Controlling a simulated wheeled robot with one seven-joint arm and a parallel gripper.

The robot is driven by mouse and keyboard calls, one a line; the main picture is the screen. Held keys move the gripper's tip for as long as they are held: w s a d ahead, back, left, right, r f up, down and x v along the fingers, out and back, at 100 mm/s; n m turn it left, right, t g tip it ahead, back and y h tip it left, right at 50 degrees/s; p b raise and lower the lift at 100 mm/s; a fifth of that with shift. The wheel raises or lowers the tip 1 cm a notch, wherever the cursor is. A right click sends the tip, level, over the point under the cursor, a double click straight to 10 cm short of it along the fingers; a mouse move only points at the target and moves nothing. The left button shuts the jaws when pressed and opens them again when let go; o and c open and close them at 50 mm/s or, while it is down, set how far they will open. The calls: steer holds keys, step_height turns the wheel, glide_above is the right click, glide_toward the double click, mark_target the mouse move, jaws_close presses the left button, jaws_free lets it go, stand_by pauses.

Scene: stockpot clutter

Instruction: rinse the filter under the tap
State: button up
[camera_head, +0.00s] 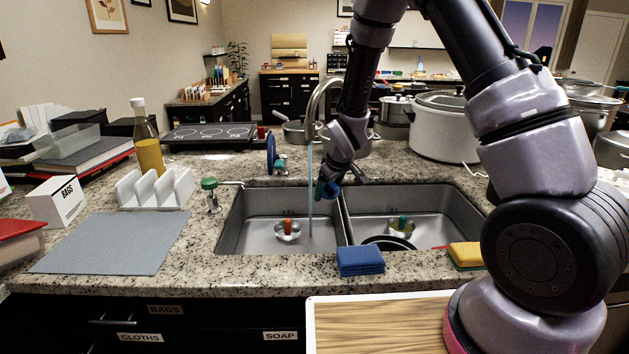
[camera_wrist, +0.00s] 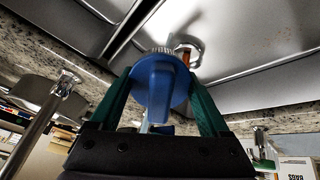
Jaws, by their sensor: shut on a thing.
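My gripper (camera_head: 322,187) is over the sink near the divider, just right of the water stream. Its green fingers show in the wrist view (camera_wrist: 160,78), shut on a round blue filter (camera_wrist: 157,90) with a pale ridged edge. The filter (camera_head: 332,191) shows only partly in the head view. The tap (camera_head: 325,84) is a tall curved steel spout behind the sink. A thin bluish stream of water (camera_head: 310,195) falls from it into the left basin (camera_head: 262,240). The filter appears beside the stream; I cannot tell whether water touches it.
The left basin holds a small strainer-like item (camera_head: 288,231); the right basin (camera_head: 440,205) holds a bowl and dark pan. A blue cloth stack (camera_head: 360,261) and yellow sponge (camera_head: 466,255) lie on the front edge. A green-topped dispenser (camera_head: 211,196) stands left. A grey mat (camera_head: 115,243) is clear.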

mark_target(333, 189)
steer(key=shift+s+d+r, duration=0.25)
steer(key=shift+s+r, duration=0.4)
steer(key=shift+s, duration=0.15)
steer(key=shift+s+d+r, duration=0.25)
steer(key=shift+s+r, duration=0.45)
steer(key=shift+s, duration=0.1)
steer(key=shift+s+d+r, duration=0.25)
steer(key=shift+s+r, duration=0.4)
steer(key=shift+s, duration=0.15)
